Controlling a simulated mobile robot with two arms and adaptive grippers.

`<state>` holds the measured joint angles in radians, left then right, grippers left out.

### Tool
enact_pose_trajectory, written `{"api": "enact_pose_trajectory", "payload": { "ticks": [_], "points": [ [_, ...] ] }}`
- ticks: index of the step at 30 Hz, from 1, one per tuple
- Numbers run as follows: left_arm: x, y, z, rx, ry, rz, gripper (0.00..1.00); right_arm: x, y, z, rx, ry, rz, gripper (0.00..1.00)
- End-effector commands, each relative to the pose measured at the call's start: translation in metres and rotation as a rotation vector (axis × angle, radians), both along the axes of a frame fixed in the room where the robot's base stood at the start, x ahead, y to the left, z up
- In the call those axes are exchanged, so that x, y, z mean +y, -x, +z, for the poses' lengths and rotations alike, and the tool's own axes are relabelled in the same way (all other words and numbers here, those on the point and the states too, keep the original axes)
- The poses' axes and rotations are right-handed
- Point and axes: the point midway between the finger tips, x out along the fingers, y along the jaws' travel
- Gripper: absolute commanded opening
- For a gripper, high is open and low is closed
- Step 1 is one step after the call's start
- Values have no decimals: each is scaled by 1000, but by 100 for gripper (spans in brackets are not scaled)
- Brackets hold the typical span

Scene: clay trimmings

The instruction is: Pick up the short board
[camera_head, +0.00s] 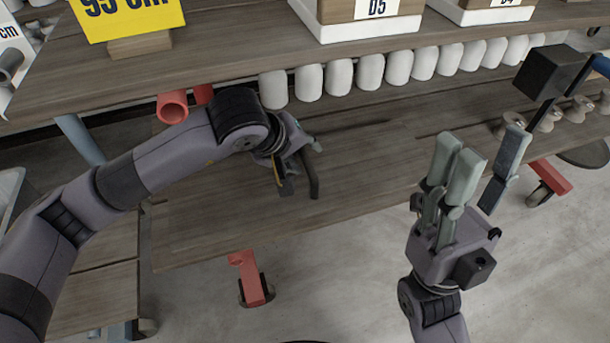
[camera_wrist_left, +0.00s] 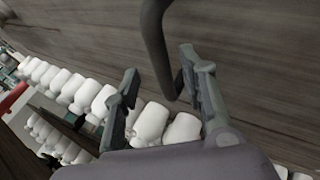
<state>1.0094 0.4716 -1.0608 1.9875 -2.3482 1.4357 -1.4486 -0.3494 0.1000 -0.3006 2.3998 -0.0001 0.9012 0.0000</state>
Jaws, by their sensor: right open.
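I cannot single out a short board; the wooden surfaces in view are the long shelf boards, and the lower shelf (camera_head: 200,230) lies below my left gripper. My left gripper (camera_head: 297,170) is at the lower shelf, seen from behind in the head view. In the left wrist view its two fingers (camera_wrist_left: 165,83) are spread with nothing clamped between them. A dark bent bar (camera_head: 313,178) stands beside its fingers; in the left wrist view the bar (camera_wrist_left: 155,40) hangs down near the right finger. My right gripper (camera_head: 482,150) is open and empty, raised in front of the shelf at the right.
A row of white rounded vessels (camera_head: 340,77) stands under the upper shelf (camera_head: 230,70). White boxes (camera_head: 360,25) and a yellow sign (camera_head: 125,15) are on top. A red tube (camera_head: 172,107) is near my left forearm. Brown spools (camera_head: 550,120) stand at right. Grey floor (camera_head: 370,270) is free in front.

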Motion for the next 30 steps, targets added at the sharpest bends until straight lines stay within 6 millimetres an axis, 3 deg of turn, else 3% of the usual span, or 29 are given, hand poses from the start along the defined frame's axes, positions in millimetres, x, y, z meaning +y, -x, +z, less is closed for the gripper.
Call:
{"api": "enact_pose_trajectory", "payload": {
  "ticks": [1, 3, 12, 30],
  "points": [
    [-2, -2, -12, 7, -3, 1, 39, 0, 0, -5, 1, 0, 0, 42],
    [-5, -6, -18, 6, -2, 1, 39, 0, 0, -6, 1, 0, 0, 42],
    [-6, -8, -20, 4, -3, 0, 39, 0, 0, -6, 2, 1, 0, 42],
    [-6, -8, -20, 4, -2, 1, 0, 0, 0, -6, 2, 1, 0, 42]
  ]
}}
